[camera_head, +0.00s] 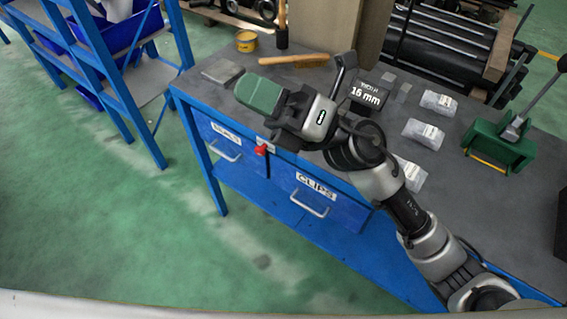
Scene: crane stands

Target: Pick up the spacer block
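My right gripper (287,112) reaches in from the lower right, over the front left edge of the grey-topped workbench (455,190). A green block (262,93) with rounded edges sits at its dark fingers, which appear closed on it, clear of the bench top. The fingertips are partly hidden by the block and the hand. I cannot tell from a label whether this is the spacer block. A dark block marked "16 mm" (368,97) stands on the bench behind the wrist. My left gripper is not in view.
Small grey cubes (388,77), labelled clear bags (423,134) and a green lever tool (500,145) are on the bench. A blue rack (105,70) stands left.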

